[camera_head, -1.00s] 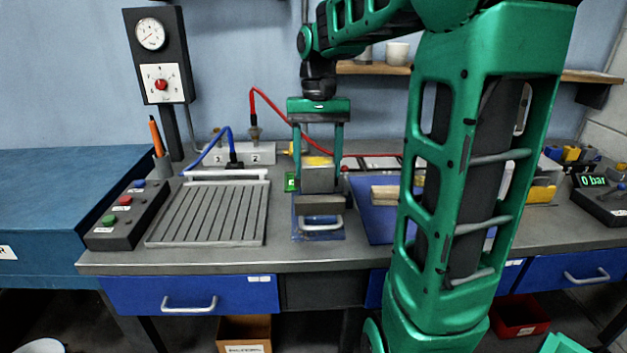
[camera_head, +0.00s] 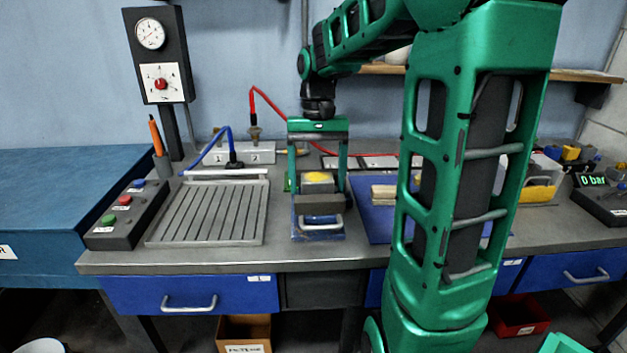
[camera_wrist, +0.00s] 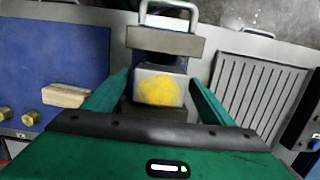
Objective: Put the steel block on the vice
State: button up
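The steel block (camera_head: 319,187) is a grey cuboid with a yellow patch on top. It sits low behind the front grey jaw of the vice (camera_head: 320,203), which has a blue body and a bar handle. In the wrist view, the block (camera_wrist: 160,90) lies between the vice's grey jaw (camera_wrist: 165,40) and a darker part. My gripper (camera_head: 318,188) points down over the vice, one green finger on each side of the block. Narrow gaps show between fingers and block, so it is open around it. The block's underside is hidden.
A slotted grey plate (camera_head: 208,213) and a button box (camera_head: 128,215) lie left of the vice. A blue mat (camera_head: 375,222) with a wooden piece (camera_head: 383,192) lies to the right. Red and blue hoses run to a valve block (camera_head: 243,153) behind.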

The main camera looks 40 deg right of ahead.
aim_at(316, 174)
jog(key=shift+r, duration=0.1)
jog(key=r, duration=0.6)
jog(key=w+d+r, duration=0.1)
jog(key=r, duration=0.2)
jog(key=shift+w+r, duration=0.1)
jog(key=shift+r, duration=0.05)
jog(key=shift+w+a+r, duration=0.1)
jog(key=shift+w+r, duration=0.05)
jog(key=shift+r, duration=0.95)
